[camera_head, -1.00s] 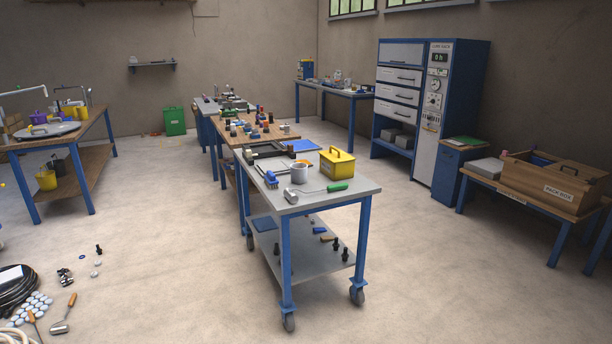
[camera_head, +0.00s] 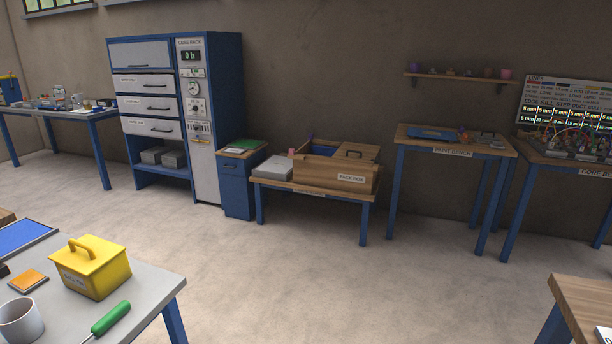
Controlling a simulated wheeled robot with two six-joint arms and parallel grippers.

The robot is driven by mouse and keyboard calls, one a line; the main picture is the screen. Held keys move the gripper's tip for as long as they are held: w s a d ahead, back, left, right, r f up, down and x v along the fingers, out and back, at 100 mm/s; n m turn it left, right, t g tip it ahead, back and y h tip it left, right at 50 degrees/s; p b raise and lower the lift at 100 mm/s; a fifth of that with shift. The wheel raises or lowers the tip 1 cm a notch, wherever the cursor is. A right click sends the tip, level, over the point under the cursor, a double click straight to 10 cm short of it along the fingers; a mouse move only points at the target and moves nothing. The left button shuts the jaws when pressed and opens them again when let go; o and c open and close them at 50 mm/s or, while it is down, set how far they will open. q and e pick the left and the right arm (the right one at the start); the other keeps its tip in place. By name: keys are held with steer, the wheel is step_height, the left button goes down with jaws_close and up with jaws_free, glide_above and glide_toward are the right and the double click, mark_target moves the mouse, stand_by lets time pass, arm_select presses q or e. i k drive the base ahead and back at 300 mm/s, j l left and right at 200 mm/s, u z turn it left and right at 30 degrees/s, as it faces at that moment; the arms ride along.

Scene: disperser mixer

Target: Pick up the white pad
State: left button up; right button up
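I cannot make out a white pad for sure. A white piece (camera_head: 604,334) is cut off by the right edge at the bottom, on a wooden-topped table, and I cannot tell what it is. A flat orange pad (camera_head: 28,281) lies on the grey trolley top (camera_head: 140,285) at lower left. A light grey block (camera_head: 272,167) lies beside the wooden pack box. Neither of my grippers is in view.
On the trolley are a yellow box (camera_head: 92,267), a grey mug (camera_head: 20,319), a green-handled tool (camera_head: 110,318) and a blue panel (camera_head: 22,237). The pack box (camera_head: 335,175) stands on a low bench by the blue cabinet (camera_head: 225,105). The middle floor is clear.

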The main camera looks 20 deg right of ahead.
mark_target(496, 144)
steer(key=i+l+z, duration=0.4)
steer(key=i, duration=0.2)
steer(key=i+z, duration=0.4)
steer(key=i, duration=0.25)
steer(key=i+j+z, duration=0.15)
steer(key=i+z, duration=0.25)
steer(key=i, duration=0.2)
steer(key=i+j+z, duration=0.2)
steer(key=i+z, duration=0.15)
steer(key=i, duration=0.3)
steer(key=i+j+z, duration=0.3)
steer(key=i, duration=0.35)
steer(key=i+j+z, duration=0.35)
steer(key=i+j, duration=0.15)
steer(key=i+l, duration=0.2)
steer(key=i, duration=0.25)
steer(key=i+l, duration=0.25)
steer(key=i, duration=0.15)
steer(key=i+l, duration=0.2)
steer(key=i, duration=0.25)
